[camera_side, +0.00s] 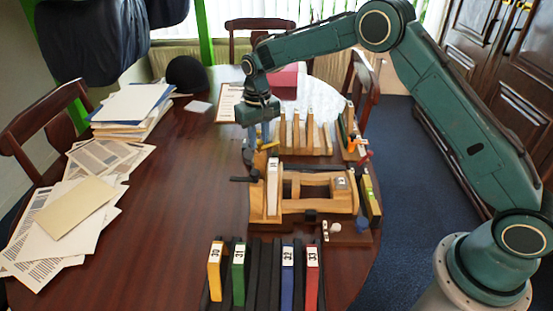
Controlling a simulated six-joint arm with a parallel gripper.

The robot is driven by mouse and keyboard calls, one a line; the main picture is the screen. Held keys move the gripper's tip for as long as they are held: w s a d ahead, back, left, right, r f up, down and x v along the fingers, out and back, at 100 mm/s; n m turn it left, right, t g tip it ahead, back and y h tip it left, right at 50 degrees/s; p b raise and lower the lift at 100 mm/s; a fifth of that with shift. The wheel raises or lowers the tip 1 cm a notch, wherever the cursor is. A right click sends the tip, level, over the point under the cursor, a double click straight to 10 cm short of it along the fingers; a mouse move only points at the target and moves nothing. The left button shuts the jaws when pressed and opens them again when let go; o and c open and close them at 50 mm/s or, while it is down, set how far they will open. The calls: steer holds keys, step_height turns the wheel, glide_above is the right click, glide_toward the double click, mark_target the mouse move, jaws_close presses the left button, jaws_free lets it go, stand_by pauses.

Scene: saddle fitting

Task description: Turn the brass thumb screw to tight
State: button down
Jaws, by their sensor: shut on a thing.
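A wooden saddle fixture (318,207) stands on the table in the side view, with a pale numbered block (272,188) upright at its left end. My gripper (249,160) points down at the back left corner of this fixture. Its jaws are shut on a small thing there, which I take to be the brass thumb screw. The screw is hidden by the fingers and too small to make out, so its turn cannot be read. A dark bar (243,179) sticks out to the left just below the fingertips.
A wooden rack with upright pieces (305,138) stands close behind the fixture. A green-yellow level (369,195) leans at its right end. Numbered coloured blocks stand in a black rack (263,285) in front. Papers (75,205) lie at left. The table's middle left is clear.

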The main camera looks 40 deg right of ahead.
steer(key=m, duration=0.4)
steer(key=shift+m, duration=0.3)
steer(key=m, duration=0.3)
steer(key=shift+r+m, duration=0.1)
steer(key=shift+m, duration=0.3)
steer(key=m, duration=0.3)
steer(key=shift+m, duration=0.3)
steer(key=m, duration=0.4)
steer(key=c, duration=1.2)
jaws_free()
